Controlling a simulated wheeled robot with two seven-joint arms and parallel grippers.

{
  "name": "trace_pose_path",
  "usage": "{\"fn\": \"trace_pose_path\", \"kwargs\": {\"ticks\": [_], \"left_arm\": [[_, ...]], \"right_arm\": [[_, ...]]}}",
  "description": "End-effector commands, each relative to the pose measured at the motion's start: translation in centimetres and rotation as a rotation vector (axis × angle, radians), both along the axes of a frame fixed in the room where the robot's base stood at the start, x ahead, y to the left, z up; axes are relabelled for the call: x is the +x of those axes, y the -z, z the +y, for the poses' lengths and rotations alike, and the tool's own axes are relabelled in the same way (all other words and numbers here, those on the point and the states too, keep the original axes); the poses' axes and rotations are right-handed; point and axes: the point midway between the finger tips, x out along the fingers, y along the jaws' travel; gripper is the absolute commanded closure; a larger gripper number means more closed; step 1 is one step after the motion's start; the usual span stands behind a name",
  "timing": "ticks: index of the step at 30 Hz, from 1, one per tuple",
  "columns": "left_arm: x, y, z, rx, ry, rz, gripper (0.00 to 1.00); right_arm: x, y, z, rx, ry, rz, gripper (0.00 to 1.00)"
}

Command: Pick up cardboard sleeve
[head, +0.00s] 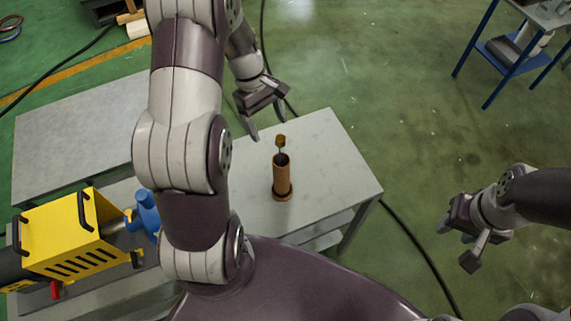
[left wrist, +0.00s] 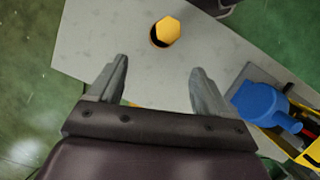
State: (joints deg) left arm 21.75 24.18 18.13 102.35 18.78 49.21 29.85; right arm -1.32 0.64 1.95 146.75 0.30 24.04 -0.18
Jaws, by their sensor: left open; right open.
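The cardboard sleeve (head: 283,178) is a brown upright tube on the grey table, with a wider ring at its foot. An orange-brown hexagonal cap on a thin stem (head: 280,141) sticks up out of its open top. In the left wrist view the cap (left wrist: 167,30) hides most of the sleeve, whose dark rim (left wrist: 157,40) shows beside it. My left gripper (head: 265,125) is open and empty, behind and to the left of the sleeve, apart from it. In the left wrist view its fingers (left wrist: 158,85) point towards the sleeve. My right gripper (head: 458,245) is open and empty, off the table's right side.
The grey table (head: 330,165) is clear around the sleeve. A yellow machine (head: 70,240) with a blue part (head: 147,212) stands at the left. Another grey table (head: 70,140) is behind it. A black cable (head: 425,255) crosses the green floor at right.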

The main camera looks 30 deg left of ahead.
Motion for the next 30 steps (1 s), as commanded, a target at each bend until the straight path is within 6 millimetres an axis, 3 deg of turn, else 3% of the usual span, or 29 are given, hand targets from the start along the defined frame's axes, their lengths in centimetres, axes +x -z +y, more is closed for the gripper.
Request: {"fn": "trace_pose_path", "kwargs": {"ticks": [5,10,17,22,30], "left_arm": [[0.4,2.8,0.4,-0.058,-0.14,0.064,0.22],[0.0,6.4,-1.0,-0.057,-0.139,0.061,0.22],[-0.5,9.0,-2.0,-0.055,-0.136,0.06,0.22],[-1.0,12.1,-3.0,-0.054,-0.134,0.057,0.22],[-1.0,13.1,-3.2,-0.053,-0.133,0.054,0.22]], "right_arm": [[0.1,-0.5,0.0,0.0,0.0,-0.002,0.57],[0.1,-1.6,0.0,0.0,0.0,-0.003,0.57],[0.1,-3.1,0.0,0.0,0.0,-0.003,0.57],[0.1,-4.3,0.0,0.0,0.0,-0.003,0.57],[0.1,-4.2,0.0,0.0,0.0,-0.003,0.57]]}}
